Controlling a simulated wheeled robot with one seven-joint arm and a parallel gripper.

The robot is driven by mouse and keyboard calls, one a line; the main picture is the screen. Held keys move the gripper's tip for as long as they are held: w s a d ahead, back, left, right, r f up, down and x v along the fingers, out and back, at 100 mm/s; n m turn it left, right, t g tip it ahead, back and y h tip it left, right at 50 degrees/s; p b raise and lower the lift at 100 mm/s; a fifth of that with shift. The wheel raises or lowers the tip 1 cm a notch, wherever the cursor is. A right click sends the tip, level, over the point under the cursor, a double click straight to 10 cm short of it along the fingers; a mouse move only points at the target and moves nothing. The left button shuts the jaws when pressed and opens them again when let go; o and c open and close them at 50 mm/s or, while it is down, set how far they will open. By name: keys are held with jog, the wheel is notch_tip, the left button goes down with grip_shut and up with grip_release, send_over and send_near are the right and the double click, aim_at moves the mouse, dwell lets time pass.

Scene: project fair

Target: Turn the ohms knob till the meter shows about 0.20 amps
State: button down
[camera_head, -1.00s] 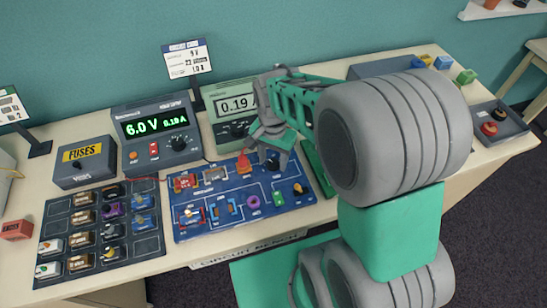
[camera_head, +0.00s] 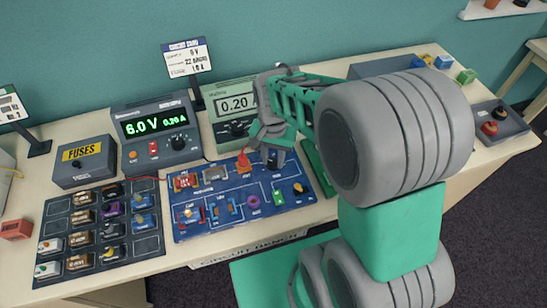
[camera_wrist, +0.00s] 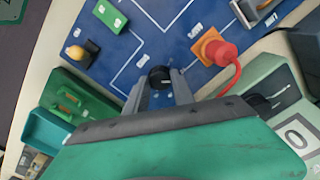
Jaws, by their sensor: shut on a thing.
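The meter (camera_head: 237,103) at the back of the bench reads 0.20. A black round knob (camera_wrist: 160,76) stands on the blue circuit board (camera_wrist: 125,50), between my fingertips in the wrist view; I take it for the ohms knob, though its label is not readable. My gripper (camera_wrist: 160,88) is shut on this knob, pointing down at the board. In the head view my gripper (camera_head: 270,150) is over the upper right part of the board (camera_head: 240,222), and the fingers mostly hide the knob.
The power supply (camera_head: 157,127) left of the meter shows 6.0 V and 0.20 A. A red plug with a lead on an orange base (camera_wrist: 215,48) is close to my right finger in the wrist view. A parts tray (camera_head: 100,230) lies left of the board.

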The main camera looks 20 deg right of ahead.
aim_at(273, 161)
jog(key=c, duration=1.1)
grip_release()
notch_tip(273, 161, up, 8)
jog(key=shift+f+b, duration=0.1)
jog(key=shift+b, duration=0.4)
